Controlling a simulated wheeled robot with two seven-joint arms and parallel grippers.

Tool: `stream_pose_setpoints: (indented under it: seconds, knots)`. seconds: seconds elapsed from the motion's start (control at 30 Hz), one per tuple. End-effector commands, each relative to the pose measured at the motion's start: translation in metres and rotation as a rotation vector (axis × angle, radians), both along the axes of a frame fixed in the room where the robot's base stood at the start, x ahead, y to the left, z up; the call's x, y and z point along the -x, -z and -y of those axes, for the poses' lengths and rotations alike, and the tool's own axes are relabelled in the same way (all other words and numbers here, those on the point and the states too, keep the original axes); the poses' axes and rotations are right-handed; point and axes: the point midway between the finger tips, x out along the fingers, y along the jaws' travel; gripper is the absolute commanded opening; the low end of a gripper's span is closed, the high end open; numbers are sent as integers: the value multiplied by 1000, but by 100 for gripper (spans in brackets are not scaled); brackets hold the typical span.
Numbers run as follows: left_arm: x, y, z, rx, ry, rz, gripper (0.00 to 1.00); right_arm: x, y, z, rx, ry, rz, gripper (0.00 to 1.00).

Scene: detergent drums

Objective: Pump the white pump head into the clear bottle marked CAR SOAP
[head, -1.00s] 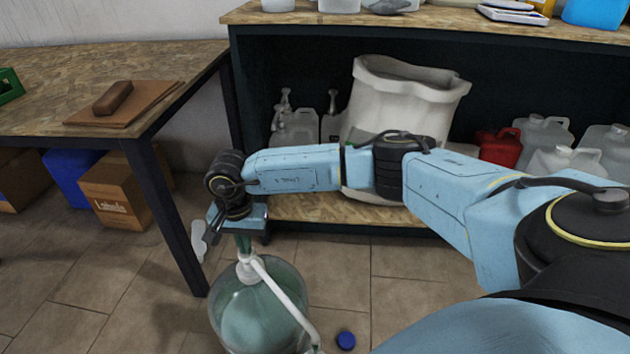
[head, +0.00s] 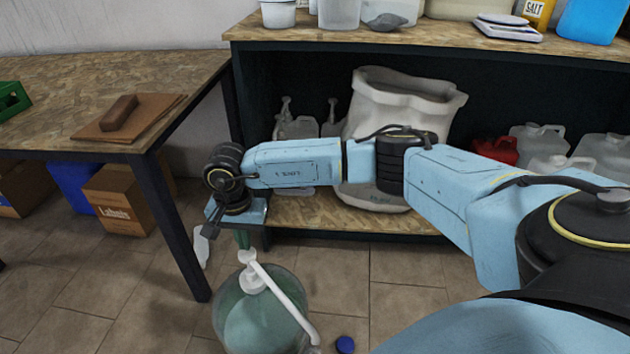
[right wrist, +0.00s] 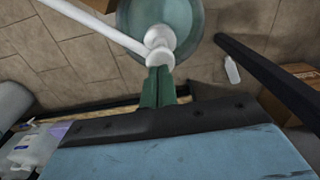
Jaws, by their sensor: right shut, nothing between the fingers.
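The white pump head (head: 247,257) stands on top of a large, clear greenish drum (head: 245,318) on the floor. Its long white spout (head: 290,302) slopes down to the lower right. My right gripper (head: 243,242) points down with its green fingers shut and empty, right at the top of the pump head. In the right wrist view the shut fingertips (right wrist: 158,70) meet the white pump head (right wrist: 159,42); I cannot tell whether they press on it. I cannot make out the CAR SOAP bottle; the spout's end is near the bottom edge. My left gripper is out of view.
A wooden table (head: 60,85) stands at the left, its dark leg (head: 172,225) near my right gripper. A shelf (head: 310,210) with a white sack (head: 400,95) and jugs stands behind. A blue cap (head: 345,344) and a small white bottle (head: 201,247) are on the floor.

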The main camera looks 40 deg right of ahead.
Motion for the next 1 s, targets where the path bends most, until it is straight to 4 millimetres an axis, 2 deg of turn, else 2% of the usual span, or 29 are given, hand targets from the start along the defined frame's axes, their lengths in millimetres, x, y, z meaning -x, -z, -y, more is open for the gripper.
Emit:
stream_pose_setpoints:
  seconds: [0.47, 1.0]
  knots:
    - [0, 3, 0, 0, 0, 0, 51, 0, 3, 0, -1, 0, 1, 0]
    - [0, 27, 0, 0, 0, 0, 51, 0, 36, 0, 0, 0, 0, 0]
